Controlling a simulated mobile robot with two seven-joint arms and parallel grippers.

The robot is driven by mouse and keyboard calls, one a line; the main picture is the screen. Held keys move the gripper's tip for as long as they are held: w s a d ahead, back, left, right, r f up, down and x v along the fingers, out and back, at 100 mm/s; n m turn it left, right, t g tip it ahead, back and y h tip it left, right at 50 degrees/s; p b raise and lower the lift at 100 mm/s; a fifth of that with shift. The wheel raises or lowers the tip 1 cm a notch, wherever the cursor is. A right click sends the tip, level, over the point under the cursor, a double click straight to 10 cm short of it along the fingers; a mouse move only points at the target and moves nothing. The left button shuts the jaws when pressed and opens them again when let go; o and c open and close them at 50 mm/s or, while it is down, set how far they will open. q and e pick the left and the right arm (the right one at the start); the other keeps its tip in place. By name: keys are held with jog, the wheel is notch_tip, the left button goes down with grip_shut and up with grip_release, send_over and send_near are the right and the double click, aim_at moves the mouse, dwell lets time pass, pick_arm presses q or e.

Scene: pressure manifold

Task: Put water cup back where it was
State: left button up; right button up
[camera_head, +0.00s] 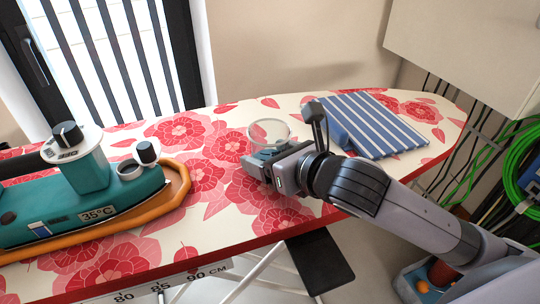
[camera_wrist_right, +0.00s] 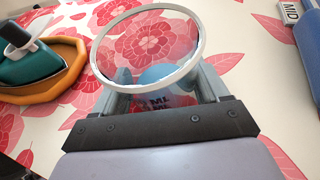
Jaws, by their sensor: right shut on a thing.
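The water cup (camera_head: 269,132) is a clear round cup with a pale rim, over the middle of the flowered ironing board (camera_head: 227,187). My right gripper (camera_head: 262,160) comes in from the right and is shut on the cup. In the right wrist view the cup (camera_wrist_right: 150,50) stands between the two fingers (camera_wrist_right: 165,85), its open top facing the camera. Some bluish material shows low inside the cup. Whether the cup's base touches the board cannot be told. My left gripper is not in view.
A teal boat-shaped device (camera_head: 85,200) with dark knobs and an orange rim stands on the board's left. A folded blue striped cloth (camera_head: 372,124) lies at the right. Green cables (camera_head: 522,165) hang beyond the right edge. The flowered area between boat and cup is clear.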

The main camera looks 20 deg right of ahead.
jog(key=shift+f, duration=0.15)
jog(key=o, duration=1.2)
